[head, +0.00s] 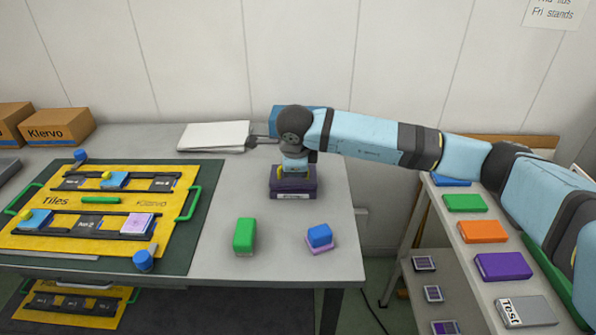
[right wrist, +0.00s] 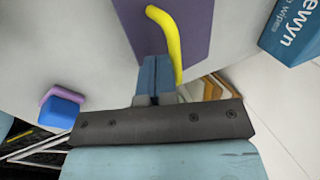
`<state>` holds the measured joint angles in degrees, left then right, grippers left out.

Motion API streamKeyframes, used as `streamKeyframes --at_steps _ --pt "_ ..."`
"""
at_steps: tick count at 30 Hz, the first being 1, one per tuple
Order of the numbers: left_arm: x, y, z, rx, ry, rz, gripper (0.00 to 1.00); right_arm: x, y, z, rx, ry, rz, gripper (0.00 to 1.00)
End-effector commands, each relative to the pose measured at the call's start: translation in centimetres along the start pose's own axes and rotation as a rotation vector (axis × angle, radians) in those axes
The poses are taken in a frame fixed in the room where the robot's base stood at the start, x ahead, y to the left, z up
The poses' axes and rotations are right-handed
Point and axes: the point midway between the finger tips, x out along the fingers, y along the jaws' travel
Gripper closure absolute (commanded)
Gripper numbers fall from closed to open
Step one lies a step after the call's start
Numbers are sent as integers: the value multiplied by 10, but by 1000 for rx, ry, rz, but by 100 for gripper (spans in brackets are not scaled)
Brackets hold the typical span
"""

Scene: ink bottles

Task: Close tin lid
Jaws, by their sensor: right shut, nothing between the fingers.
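The tin (head: 293,190) is a dark purple box with a pale label on its front, near the right side of the table. A yellow handle (head: 281,172) shows at its top, partly hidden by my gripper. In the right wrist view, the purple surface (right wrist: 190,22) and the curved yellow handle (right wrist: 172,42) lie ahead of the fingers. My right gripper (right wrist: 154,62) is shut and empty, pointing down over the tin, with its fingers beside the handle; I cannot tell whether they touch. The lid's exact angle is hidden by my wrist. My left gripper is not in view.
A blue wipes box (right wrist: 292,28) stands behind the tin. A green block (head: 244,236) and a blue block (head: 319,235) on a purple piece stand in front. A yellow tile board (head: 62,200) lies left, white sheets (head: 213,136) behind. A side shelf holds coloured boxes, including an orange one (head: 484,231).

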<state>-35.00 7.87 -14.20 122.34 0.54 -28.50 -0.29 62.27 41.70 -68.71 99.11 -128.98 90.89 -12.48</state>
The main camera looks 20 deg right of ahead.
Motion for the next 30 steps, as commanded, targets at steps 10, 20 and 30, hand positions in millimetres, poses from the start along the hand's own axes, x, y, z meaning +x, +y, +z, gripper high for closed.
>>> streamKeyframes --at_steps 10,20,30 --pt "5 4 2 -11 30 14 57 22 15 0 -2 0 0 100" --pt "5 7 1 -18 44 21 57 29 20 0 -1 1 1 100" --pt "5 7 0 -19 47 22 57 32 22 0 -3 3 5 100"
